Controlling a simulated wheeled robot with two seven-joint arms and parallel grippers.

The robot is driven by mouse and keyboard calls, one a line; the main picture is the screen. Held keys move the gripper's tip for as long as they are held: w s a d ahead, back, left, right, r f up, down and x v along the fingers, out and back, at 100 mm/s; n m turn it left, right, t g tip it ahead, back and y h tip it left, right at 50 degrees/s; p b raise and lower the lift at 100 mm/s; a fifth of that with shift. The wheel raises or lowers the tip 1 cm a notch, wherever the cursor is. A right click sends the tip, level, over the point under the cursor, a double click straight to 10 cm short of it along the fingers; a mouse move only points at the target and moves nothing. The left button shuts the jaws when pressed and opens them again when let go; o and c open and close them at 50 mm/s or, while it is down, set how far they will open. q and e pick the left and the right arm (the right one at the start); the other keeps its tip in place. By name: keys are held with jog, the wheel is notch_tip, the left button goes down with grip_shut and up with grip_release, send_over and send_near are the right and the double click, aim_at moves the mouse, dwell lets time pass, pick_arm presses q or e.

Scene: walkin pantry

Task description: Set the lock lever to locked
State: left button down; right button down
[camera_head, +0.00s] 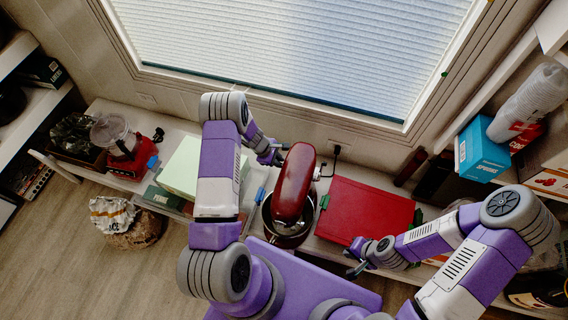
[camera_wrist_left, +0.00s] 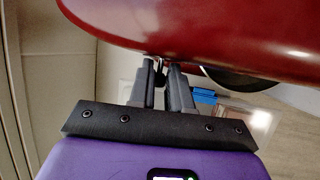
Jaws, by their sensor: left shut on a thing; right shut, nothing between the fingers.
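The red stand mixer (camera_head: 293,185) stands on the counter with its metal bowl (camera_head: 272,226) below the head. My left gripper (camera_head: 281,152) is at the left side of the mixer's back end. In the left wrist view its fingers (camera_wrist_left: 166,68) are nearly together just under the red mixer body (camera_wrist_left: 200,30), shut on a small dark piece there. This looks like the lock lever, mostly hidden by the fingertips, so its setting cannot be told. My right gripper (camera_head: 352,268) is shut and empty, in front of the red board or box.
A flat red board or box (camera_head: 365,210) lies right of the mixer. A pale green box (camera_head: 190,165) and a red food processor (camera_head: 125,150) are to the left. A power cord reaches a wall outlet (camera_head: 338,149) behind. A blue box (camera_head: 480,150) stands on the right shelf.

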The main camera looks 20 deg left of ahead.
pick_arm(q)
jog(key=shift+w+a+r, duration=0.1)
jog(key=shift+w, duration=0.15)
jog(key=c, duration=1.1)
grip_release()
jog(key=shift+o, duration=0.2)
jog(key=p+v, duration=0.2)
jog(key=v, duration=0.5)
jog(key=shift+r, duration=0.2)
